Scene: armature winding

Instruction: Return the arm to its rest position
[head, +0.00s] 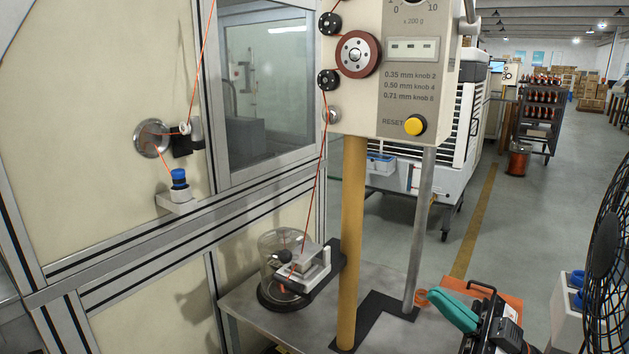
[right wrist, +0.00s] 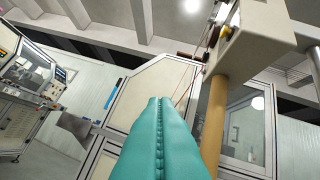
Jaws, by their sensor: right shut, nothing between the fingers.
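My right gripper (head: 432,295) comes in at the lower right of the head view, with teal fingers on a black body. Its fingers are pressed together with nothing between them. In the right wrist view the teal fingers (right wrist: 159,101) point up the picture, side by side, towards the cream machine cabinet. The gripper is right of the tan post (head: 352,240) and the grey post (head: 420,220). In the head view its fingers overlap an orange thing (head: 505,300) on or beside the bench. I cannot tell if they touch. My left gripper is not in view.
A tension unit (head: 400,115) with a yellow reset button (head: 414,125) stands on the posts. Copper wire runs down to a clear spool pot (head: 285,262) on the grey bench (head: 255,328). A black fan (head: 606,245) stands at the right edge.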

